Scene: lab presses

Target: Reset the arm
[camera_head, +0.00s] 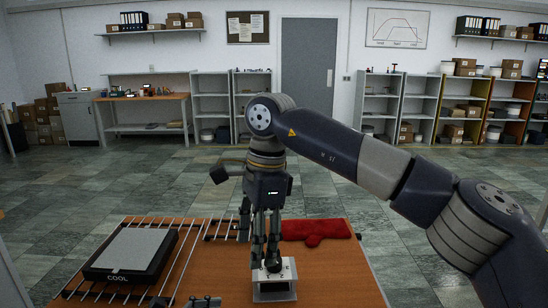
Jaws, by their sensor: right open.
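My right arm comes in from the right. Its dark gripper (267,262) points straight down over the wooden table, with its fingers apart. The fingertips are at the top of a small pale metal block (275,291) with a dark front opening. A dark knob-like part shows between or just behind the fingertips. I cannot tell whether the fingers touch it.
A dark plate with a grey top, marked COOL (118,278), lies on a wire rack (185,262) at the left. A red cloth or mitt (316,229) lies behind the block. Small dark parts show at the bottom edge. The table's right front (345,280) is bare.

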